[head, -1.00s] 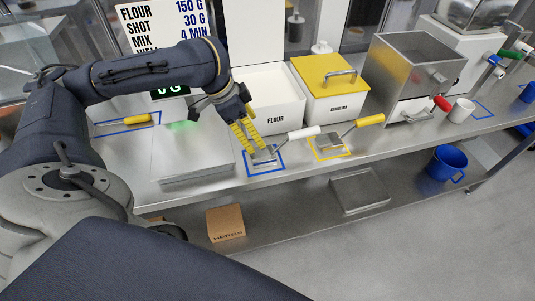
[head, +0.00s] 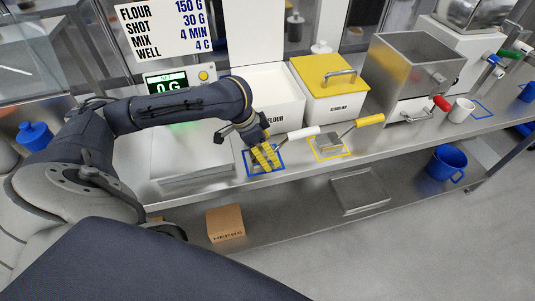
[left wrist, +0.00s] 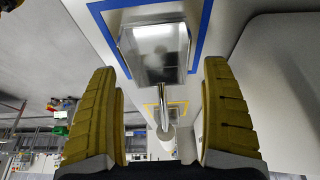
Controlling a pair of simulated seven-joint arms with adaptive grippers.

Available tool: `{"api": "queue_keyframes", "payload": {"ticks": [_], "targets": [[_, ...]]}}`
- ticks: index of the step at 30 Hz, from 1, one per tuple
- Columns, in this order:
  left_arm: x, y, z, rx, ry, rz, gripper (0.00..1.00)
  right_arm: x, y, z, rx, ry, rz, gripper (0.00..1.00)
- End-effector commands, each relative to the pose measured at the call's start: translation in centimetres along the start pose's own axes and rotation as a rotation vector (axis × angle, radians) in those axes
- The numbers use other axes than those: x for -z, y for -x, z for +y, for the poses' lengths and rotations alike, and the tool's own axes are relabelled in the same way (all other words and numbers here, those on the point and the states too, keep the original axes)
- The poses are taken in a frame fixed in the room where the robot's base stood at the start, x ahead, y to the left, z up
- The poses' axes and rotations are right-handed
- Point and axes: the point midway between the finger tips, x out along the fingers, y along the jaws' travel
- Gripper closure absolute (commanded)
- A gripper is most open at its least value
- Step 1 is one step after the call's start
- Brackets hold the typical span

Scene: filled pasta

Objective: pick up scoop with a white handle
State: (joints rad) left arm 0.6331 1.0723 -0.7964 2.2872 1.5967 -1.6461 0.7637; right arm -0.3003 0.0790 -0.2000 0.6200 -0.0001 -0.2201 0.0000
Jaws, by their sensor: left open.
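The scoop with a white handle (head: 303,133) lies inside a blue outlined square (head: 249,173) on the steel counter. Its handle points right, toward the yellow square. In the left wrist view the metal scoop pan (left wrist: 156,52) is ahead and its white handle (left wrist: 166,138) lies between the fingers, seen end on. My left gripper (head: 267,160) is open, with yellow ribbed fingers above the scoop's pan end, partly hiding the pan. The fingers also show in the left wrist view (left wrist: 162,115), apart with nothing held. My right gripper is not in view.
A scoop with a yellow handle (head: 369,121) lies in the yellow square (head: 331,154) to the right. The flour bin (head: 291,116) and the yellow-lidded semolina bin (head: 337,104) stand behind. A scale (head: 185,172) is at left. The counter front edge is near.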

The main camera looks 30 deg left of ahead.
Motion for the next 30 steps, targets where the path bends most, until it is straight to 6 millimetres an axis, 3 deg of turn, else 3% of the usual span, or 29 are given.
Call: {"api": "queue_keyframes", "payload": {"ticks": [5, 14, 27, 30], "targets": [[-0.01, -1.27, -0.02, 0.0, 0.0, 0.0, 0.18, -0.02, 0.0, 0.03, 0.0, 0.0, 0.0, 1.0], [-0.03, -1.42, -0.03, 0.001, 0.0, 0.0, 0.18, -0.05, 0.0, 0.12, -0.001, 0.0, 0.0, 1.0], [-0.04, -1.41, -0.02, 0.001, 0.0, 0.0, 0.69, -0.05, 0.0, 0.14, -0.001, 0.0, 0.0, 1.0], [-0.03, -1.4, -0.03, 0.001, 0.0, 0.0, 0.76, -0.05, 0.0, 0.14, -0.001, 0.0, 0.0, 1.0]]}}
